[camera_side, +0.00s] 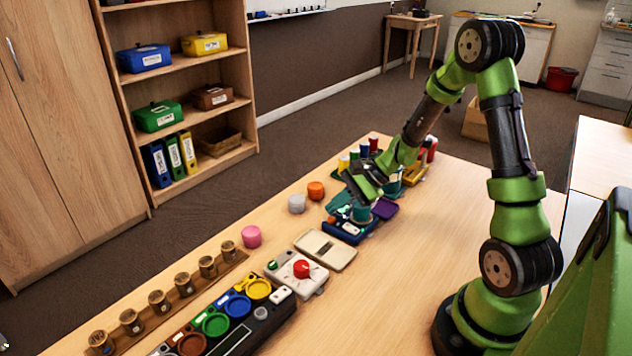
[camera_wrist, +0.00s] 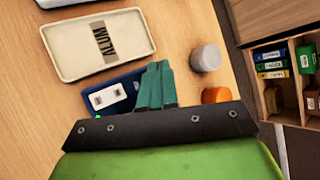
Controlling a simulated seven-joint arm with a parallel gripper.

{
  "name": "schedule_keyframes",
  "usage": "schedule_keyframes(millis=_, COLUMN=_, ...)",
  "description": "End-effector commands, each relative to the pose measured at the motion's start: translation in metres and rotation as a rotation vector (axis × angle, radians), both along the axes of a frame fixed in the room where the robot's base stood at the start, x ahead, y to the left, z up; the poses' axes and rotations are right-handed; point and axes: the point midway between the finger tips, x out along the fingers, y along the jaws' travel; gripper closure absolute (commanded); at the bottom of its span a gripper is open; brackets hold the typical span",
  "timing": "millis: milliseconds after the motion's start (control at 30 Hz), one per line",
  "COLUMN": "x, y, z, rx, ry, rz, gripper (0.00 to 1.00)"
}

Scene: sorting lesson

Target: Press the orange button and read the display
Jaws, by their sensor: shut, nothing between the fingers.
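A blue device (camera_side: 348,230) sits on the table, with a small orange spot (camera_side: 332,219) that looks like a button and a white plate (camera_side: 351,228) on its front. In the wrist view the blue device (camera_wrist: 126,92) shows its white plate with two dark marks; its orange spot is hidden there. My gripper (camera_side: 360,213) is over the device, teal fingers together and empty. In the wrist view the fingertips (camera_wrist: 157,66) cover part of the device. I cannot tell whether they touch it. I see no readable display.
A cream tray labelled ALUM (camera_wrist: 72,57) lies beside the device. A grey cylinder (camera_side: 296,203) and an orange cylinder (camera_side: 316,190) stand close behind. A white box with a red knob (camera_side: 302,269) is nearer the front. The table's right side (camera_side: 400,290) is clear.

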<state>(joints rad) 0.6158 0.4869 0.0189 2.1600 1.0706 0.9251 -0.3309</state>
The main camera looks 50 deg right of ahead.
Motion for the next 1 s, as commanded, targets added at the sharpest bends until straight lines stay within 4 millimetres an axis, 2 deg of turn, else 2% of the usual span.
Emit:
schedule_keyframes(millis=233, x=0.000, y=0.000, z=0.006, rx=-0.001, ry=-0.002, rz=-0.001, gripper=1.00)
schedule_keyframes(millis=700, x=0.000, y=0.000, z=0.048, rx=-0.002, ry=-0.002, rz=0.000, gripper=1.00)
schedule_keyframes(millis=1000, x=0.000, y=0.000, z=0.050, rx=0.001, ry=0.000, rz=-0.001, gripper=1.00)
